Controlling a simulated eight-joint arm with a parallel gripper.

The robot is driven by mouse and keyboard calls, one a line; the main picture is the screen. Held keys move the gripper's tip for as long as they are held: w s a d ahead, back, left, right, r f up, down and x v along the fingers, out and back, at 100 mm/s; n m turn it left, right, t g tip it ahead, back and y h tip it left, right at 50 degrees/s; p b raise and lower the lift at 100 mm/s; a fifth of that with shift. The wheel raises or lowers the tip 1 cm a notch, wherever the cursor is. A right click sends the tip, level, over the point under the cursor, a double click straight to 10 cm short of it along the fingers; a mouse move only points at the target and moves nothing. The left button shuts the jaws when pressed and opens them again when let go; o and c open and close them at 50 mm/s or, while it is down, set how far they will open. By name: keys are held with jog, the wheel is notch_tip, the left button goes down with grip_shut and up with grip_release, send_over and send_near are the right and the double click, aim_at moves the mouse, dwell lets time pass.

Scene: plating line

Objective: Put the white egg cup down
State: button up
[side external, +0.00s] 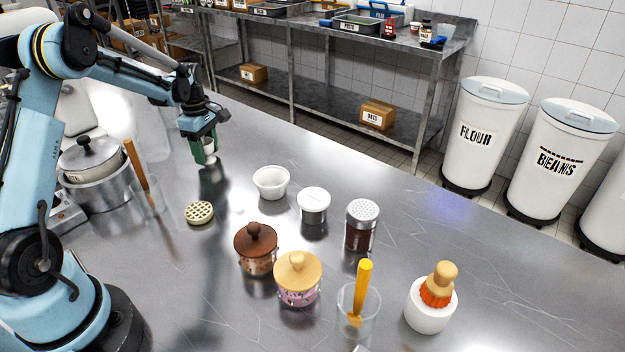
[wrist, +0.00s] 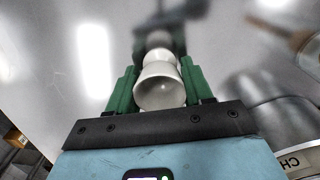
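The white egg cup (wrist: 160,86) is between the two green fingers of my gripper (wrist: 160,92) in the wrist view, with its open bowl toward the camera. The fingers press close on both its sides, and the gripper is shut on it. In the side external view my gripper (side external: 204,150) points down over the left back part of the steel table. The egg cup (side external: 208,158) shows there as a small white patch, partly hidden by the fingers. It is at or just above the tabletop; I cannot tell whether its base touches.
A steel pot (side external: 95,178) and a glass with a wooden stick (side external: 139,172) stand left. The table behind is clear.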

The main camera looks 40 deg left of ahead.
jog(key=o, duration=0.4)
notch_tip(320, 180, up, 12)
jog(key=s+d+r+m+t+y, duration=0.1)
jog(key=s+d+r+m+t, duration=0.15)
jog(key=d+m, duration=0.35)
jog(key=s+d+r+m+t, duration=0.1)
jog(key=s+d+r+m, duration=0.15)
jog(key=d+m, duration=0.45)
jog(key=s+d+f+m+t, duration=0.1)
jog(key=s+d+m, duration=0.1)
jog(key=d+m, duration=0.1)
jog(key=s+d+f+m+t, duration=0.1)
jog(key=s+d+m, duration=0.2)
jog(key=d, duration=0.2)
jog(key=s+d+f+m+t+h, duration=0.1)
jog(key=s+d+f+m, duration=0.1)
jog(key=d+m, duration=0.1)
jog(key=shift+s+d+t, duration=0.3)
jog(key=shift+d+t, duration=0.05)
jog(key=shift+d, duration=0.45)
jog(key=shift+o, duration=0.4)
